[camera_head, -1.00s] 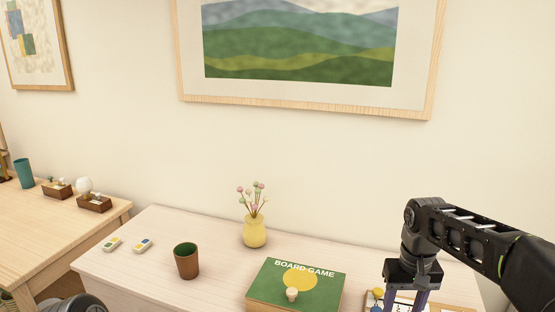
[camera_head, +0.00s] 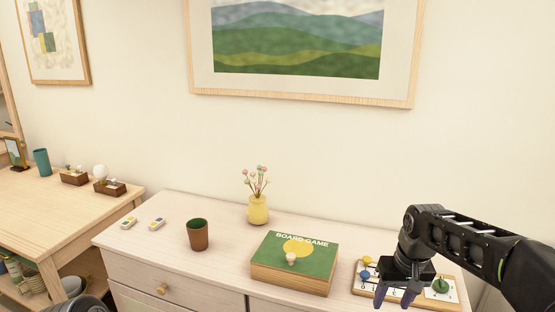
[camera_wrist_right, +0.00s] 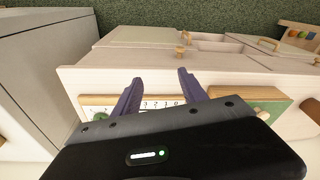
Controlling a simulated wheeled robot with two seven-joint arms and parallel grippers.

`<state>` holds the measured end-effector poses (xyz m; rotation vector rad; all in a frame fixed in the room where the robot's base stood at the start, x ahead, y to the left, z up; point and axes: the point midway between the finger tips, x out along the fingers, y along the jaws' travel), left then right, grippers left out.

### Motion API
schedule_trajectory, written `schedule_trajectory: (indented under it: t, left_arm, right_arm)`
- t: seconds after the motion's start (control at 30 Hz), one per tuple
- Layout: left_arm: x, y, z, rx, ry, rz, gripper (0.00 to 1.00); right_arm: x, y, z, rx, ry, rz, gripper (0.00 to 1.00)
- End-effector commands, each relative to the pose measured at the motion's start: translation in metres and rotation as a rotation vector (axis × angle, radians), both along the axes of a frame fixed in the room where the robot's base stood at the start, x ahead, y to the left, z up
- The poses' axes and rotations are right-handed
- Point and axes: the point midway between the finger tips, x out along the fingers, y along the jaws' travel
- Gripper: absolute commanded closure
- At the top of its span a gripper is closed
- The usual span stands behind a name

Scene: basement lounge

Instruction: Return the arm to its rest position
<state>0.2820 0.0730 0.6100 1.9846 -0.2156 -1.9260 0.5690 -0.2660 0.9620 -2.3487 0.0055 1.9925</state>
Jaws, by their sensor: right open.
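My right arm comes in from the right in the head view. Its gripper (camera_head: 395,296) points down and is open, with nothing between its purple fingers. It covers part of a wooden board with numbers and coloured pieces (camera_head: 440,288) at the dresser's right end. In the right wrist view, the open fingers (camera_wrist_right: 160,78) are apart, with the numbered board (camera_wrist_right: 160,103) showing behind and between them. I cannot tell the exact height of the fingers over the board. My left gripper does not show.
On the pale dresser (camera_head: 180,208) stand a green board game box (camera_head: 295,262), a brown cup (camera_head: 197,235) and a yellow vase (camera_head: 257,209) with flowers. A wooden table (camera_head: 60,205) is at the left. The wall above the dresser carries a framed landscape (camera_head: 300,45).

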Motion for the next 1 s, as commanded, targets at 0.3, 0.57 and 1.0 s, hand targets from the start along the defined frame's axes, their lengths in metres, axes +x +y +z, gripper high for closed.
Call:
schedule_trajectory:
  t: [0.3, 0.57, 1.0]
  left_arm:
    - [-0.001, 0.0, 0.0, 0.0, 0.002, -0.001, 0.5]
    - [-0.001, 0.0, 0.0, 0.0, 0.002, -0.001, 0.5]
    - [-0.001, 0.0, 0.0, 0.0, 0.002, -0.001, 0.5]
  right_arm:
    - [0.028, 0.05, -0.054, 0.091, -0.167, 0.055, 0.5]
    - [-0.016, 0.126, -0.19, 0.229, -0.229, 0.053, 0.5]
    - [-0.261, 0.19, -0.34, 0.329, 0.061, -0.062, 0.5]
